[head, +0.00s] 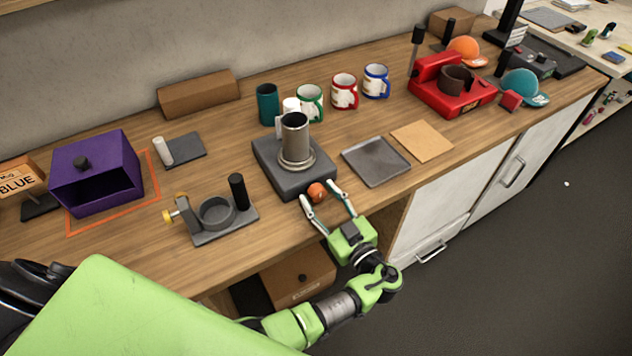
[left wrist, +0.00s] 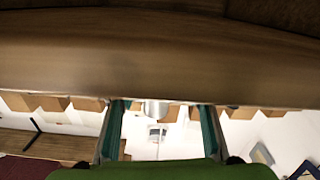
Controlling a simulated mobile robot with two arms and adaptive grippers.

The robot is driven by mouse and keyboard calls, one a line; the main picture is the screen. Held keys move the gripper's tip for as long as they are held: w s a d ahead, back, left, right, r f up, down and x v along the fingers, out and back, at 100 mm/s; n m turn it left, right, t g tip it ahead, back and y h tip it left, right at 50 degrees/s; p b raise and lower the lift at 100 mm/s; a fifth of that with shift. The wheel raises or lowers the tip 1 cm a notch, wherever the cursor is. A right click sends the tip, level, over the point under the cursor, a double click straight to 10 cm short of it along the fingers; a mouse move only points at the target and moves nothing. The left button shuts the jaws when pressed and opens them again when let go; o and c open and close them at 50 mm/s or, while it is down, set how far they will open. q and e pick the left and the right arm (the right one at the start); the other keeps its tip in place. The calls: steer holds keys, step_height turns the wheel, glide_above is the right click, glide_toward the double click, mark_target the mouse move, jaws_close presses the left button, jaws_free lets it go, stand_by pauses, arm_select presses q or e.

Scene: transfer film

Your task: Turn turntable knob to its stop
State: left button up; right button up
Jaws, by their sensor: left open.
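The turntable (head: 275,176) is a dark grey square base on the wooden counter, with a steel cup (head: 295,138) standing on its round plate. An orange-red knob (head: 317,193) sits at its front side. My left gripper (head: 320,190) is open, its two fingers pointing at the turntable. In the head view the knob shows between the fingertips; I cannot tell whether they touch it. In the left wrist view the two fingers (left wrist: 161,110) are apart, and the knob cannot be made out. My right gripper is not in view.
A black-handled fixture (head: 228,228) stands left of the turntable, and a grey tray (head: 375,161) lies to its right. Several mugs (head: 344,91) stand behind. A purple box (head: 97,174) is at the left, a red press (head: 440,98) at the right. The counter's front edge is under my arm.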

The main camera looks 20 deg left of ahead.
arm_select(q)
steer(key=shift+r, duration=0.1)
steer(key=shift+s, duration=0.1)
steer(key=c, duration=1.1)
